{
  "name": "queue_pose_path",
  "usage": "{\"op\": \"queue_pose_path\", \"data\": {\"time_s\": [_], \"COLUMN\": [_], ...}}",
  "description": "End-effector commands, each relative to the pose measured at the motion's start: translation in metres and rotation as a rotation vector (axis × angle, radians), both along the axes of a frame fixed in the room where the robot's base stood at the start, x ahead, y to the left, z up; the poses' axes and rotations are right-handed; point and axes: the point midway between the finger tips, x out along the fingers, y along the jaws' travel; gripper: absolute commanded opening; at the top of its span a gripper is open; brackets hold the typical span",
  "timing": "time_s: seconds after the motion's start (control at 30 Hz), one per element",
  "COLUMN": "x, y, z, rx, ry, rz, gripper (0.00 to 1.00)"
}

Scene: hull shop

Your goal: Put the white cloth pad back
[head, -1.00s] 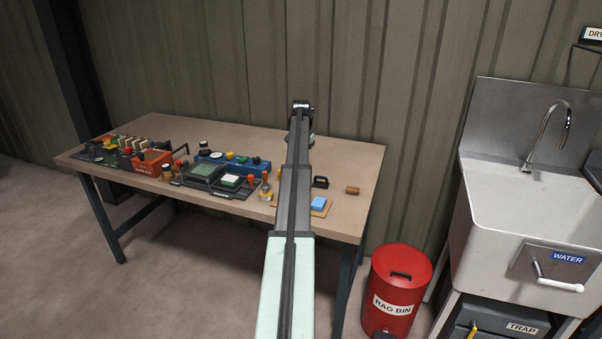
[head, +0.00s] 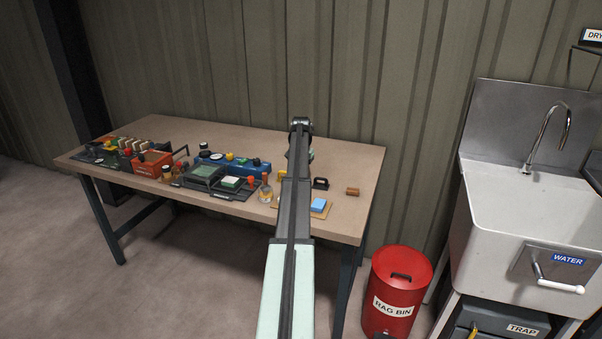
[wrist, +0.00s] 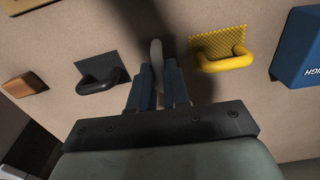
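In the wrist view my gripper (wrist: 159,78) points down over the table with its two blue fingers close together. A pale rounded piece (wrist: 157,48) shows between and just beyond the fingertips. It looks like the handle of the white cloth pad, and the fingers appear shut on it. The cloth face is hidden. In the head view my gripper (head: 300,126) is over the right part of the table, and my arm covers what lies beneath it.
A black-handled pad (wrist: 99,80) lies left of my fingers and a yellow-handled pad (wrist: 222,58) right. A blue block (wrist: 303,45) is farther right, a brown block (wrist: 26,84) far left. In the head view, trays with tools (head: 205,172) fill the table's left.

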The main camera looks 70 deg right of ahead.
Motion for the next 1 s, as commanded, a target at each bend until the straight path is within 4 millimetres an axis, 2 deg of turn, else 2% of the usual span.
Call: {"op": "queue_pose_path", "data": {"time_s": [0.03,0.2,0.57,0.67,1.0], "x": [0.000,0.000,0.000,0.000,0.000], "y": [0.000,0.000,0.000,-0.001,-0.001], "z": [0.000,0.000,0.006,0.017,0.079], "rx": [0.000,0.000,-0.001,-0.002,-0.002], "ry": [0.000,0.000,0.000,-0.001,-0.001], "rz": [0.000,0.000,0.000,0.000,0.000], "gripper": [0.21,0.38,0.38,0.38,0.38]}}
